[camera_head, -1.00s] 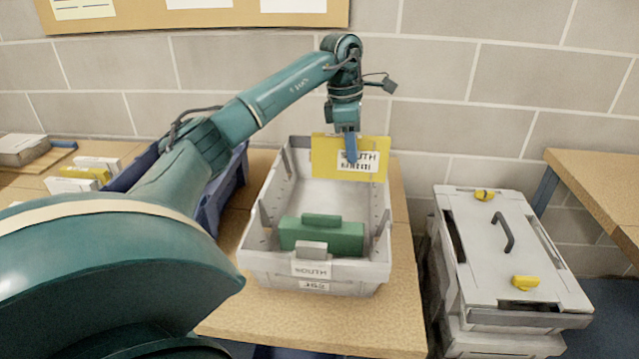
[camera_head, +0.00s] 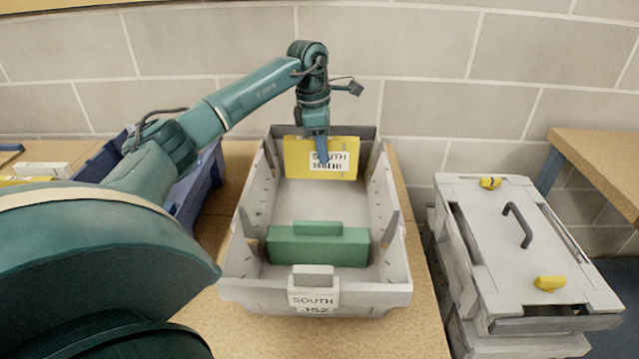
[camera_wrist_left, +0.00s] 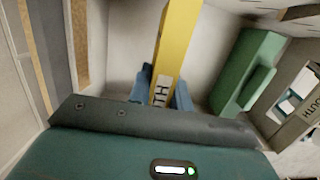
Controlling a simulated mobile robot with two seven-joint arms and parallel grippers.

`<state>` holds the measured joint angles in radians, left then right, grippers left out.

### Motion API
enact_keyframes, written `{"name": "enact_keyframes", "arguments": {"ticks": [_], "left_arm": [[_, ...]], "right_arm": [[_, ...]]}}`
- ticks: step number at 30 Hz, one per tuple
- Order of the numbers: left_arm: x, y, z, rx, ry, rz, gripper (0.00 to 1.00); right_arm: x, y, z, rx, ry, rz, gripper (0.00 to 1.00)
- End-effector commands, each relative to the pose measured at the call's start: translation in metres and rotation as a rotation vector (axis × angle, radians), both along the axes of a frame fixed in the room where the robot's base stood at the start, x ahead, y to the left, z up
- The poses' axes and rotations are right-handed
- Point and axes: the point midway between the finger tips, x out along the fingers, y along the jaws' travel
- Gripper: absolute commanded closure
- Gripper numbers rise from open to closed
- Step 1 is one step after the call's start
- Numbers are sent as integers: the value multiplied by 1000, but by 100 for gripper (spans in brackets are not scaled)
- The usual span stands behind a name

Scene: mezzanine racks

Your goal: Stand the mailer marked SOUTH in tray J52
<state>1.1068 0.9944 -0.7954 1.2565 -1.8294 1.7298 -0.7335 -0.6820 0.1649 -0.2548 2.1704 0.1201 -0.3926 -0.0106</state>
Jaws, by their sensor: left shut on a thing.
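The yellow mailer (camera_head: 298,160) carries a white label reading SOUTH and stands upright at the far end of the grey tray (camera_head: 247,215). My left gripper (camera_head: 322,152) is shut on its upper part from above. In the left wrist view the mailer (camera_wrist_left: 176,45) shows edge-on between the blue fingers (camera_wrist_left: 160,92). Its lower part is inside the tray walls; I cannot tell whether it touches the floor. The tray's front tag (camera_head: 314,297) reads SOUTH, with what looks like J52 below. My right gripper is not in view.
A green block-like item (camera_head: 318,247) lies across the tray's front half; it also shows in the left wrist view (camera_wrist_left: 243,75). A blue bin (camera_head: 200,190) stands left of the tray. A grey lidded case (camera_head: 505,245) with yellow latches stands to the right.

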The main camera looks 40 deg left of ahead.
Motion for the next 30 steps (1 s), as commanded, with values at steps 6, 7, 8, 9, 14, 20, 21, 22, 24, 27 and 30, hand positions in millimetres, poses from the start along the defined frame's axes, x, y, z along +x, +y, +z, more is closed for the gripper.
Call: {"name": "enact_keyframes", "arguments": {"ticks": [6,7,8,9,14,20,21,22,24,27,30], "left_arm": [[0,0,-29,0,-1,1,100],[0,0,-31,0,-1,1,100],[0,0,-33,0,-1,1,100],[0,0,-37,0,0,1,100],[-1,0,-59,0,3,1,100],[0,0,-69,1,-2,0,100],[0,0,-68,1,-2,0,100],[0,0,-68,1,-2,0,100],[0,0,-69,0,-1,0,100],[0,0,-72,1,-1,0,100],[0,0,-71,1,-1,0,72]], "right_arm": [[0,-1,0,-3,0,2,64],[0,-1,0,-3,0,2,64],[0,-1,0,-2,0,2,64],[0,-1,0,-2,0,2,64],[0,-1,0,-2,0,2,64],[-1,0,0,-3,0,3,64],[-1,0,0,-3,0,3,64],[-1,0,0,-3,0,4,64],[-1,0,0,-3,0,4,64],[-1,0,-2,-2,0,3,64],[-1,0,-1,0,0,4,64]]}}
